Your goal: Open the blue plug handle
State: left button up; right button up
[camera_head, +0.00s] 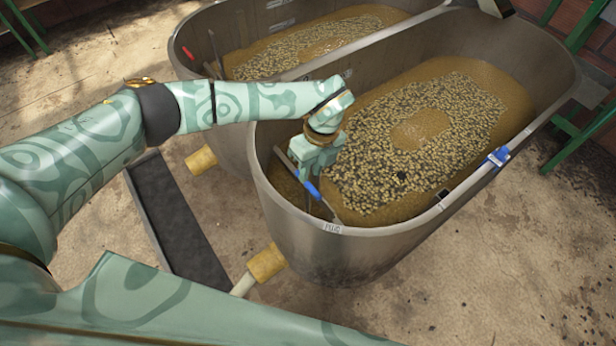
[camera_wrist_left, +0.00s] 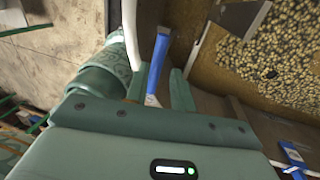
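The blue plug handle (camera_head: 312,188) sits inside the front left end of the near metal tank (camera_head: 330,256), close to a small "PLUG" label (camera_head: 333,228) on the rim. My left gripper (camera_head: 314,172) reaches down over this end of the tank, right at the handle. In the left wrist view the blue handle (camera_wrist_left: 161,62) runs between the two fingers of my left gripper (camera_wrist_left: 164,88). The fingers are apart, with a gap visible beside the handle on the right. The gripper hides part of the handle in the head view. My right gripper is not in view.
The near tank holds brown liquid with floating beans (camera_head: 385,130). A second blue fitting (camera_head: 497,157) sits on its right rim. Another tank (camera_head: 232,40) stands behind. A yellow pipe end (camera_head: 266,263) and a dark floor channel (camera_head: 175,220) lie at the left.

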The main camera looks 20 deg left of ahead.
pick_arm(q)
notch_tip(320, 180, up, 11)
jog(key=w+d+p, duration=0.1)
jog(key=shift+w+d+r+p, duration=0.15)
jog(key=shift+w+d+p, duration=0.15)
jog(key=shift+w, duration=0.1)
